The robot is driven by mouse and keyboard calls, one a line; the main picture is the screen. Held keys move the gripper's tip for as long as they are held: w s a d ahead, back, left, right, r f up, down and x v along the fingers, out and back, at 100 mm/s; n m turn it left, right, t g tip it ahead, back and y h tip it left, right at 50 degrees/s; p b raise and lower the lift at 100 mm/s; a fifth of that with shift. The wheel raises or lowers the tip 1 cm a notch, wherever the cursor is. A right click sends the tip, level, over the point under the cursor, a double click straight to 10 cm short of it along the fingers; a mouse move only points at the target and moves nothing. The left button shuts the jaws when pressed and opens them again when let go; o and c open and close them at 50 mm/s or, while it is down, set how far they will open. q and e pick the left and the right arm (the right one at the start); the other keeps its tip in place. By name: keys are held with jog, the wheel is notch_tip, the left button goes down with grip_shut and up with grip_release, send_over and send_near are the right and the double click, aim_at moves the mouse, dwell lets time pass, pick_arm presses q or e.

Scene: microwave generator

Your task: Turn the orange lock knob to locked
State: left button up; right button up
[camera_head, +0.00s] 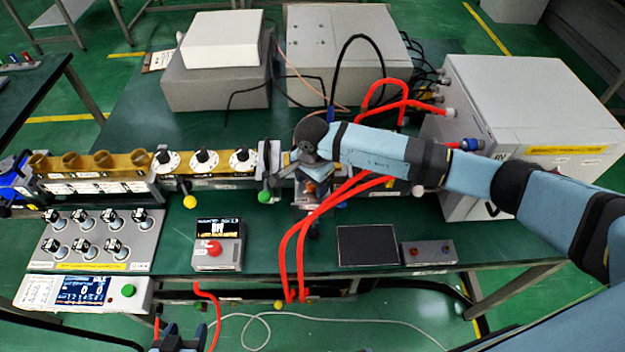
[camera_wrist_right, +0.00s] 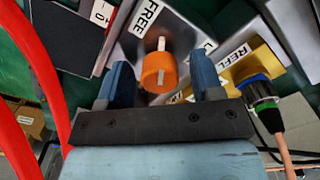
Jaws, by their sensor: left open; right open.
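The orange lock knob (camera_wrist_right: 158,72) shows in the right wrist view on a grey metal plate, with a white mark on its face and a white pointer (camera_wrist_right: 161,43) above it. A "FREE" label (camera_wrist_right: 146,18) is at its upper left; another label to its upper right is partly hidden. My right gripper (camera_wrist_right: 163,66) is open, its two blue fingers on either side of the knob with a gap on both sides. In the head view my right gripper (camera_head: 308,170) points down over the bench and mostly hides the knob. My left gripper (camera_head: 178,338) is low at the bottom edge, open and empty.
Thick red hoses (camera_head: 300,240) run close by my right gripper. A cable with a blue-green connector (camera_wrist_right: 258,90) is right of the knob in the wrist view. A red-button box (camera_head: 218,246) sits on the bench front.

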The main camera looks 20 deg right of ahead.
jog(key=shift+c, duration=0.3)
jog(key=c, duration=0.9)
jog(key=shift+o, duration=0.2)
jog(key=shift+f+m+b, duration=0.1)
jog(key=shift+m+b, duration=0.7)
jog(key=shift+m, duration=0.5)
jog(key=m+b, duration=0.1)
jog(key=m, duration=0.2)
jog(key=shift+m+b, duration=0.3)
jog(key=m+b, duration=0.1)
jog(key=m, duration=0.3)
jog(key=shift+m+b, duration=0.3)
jog(key=shift+m, duration=0.5)
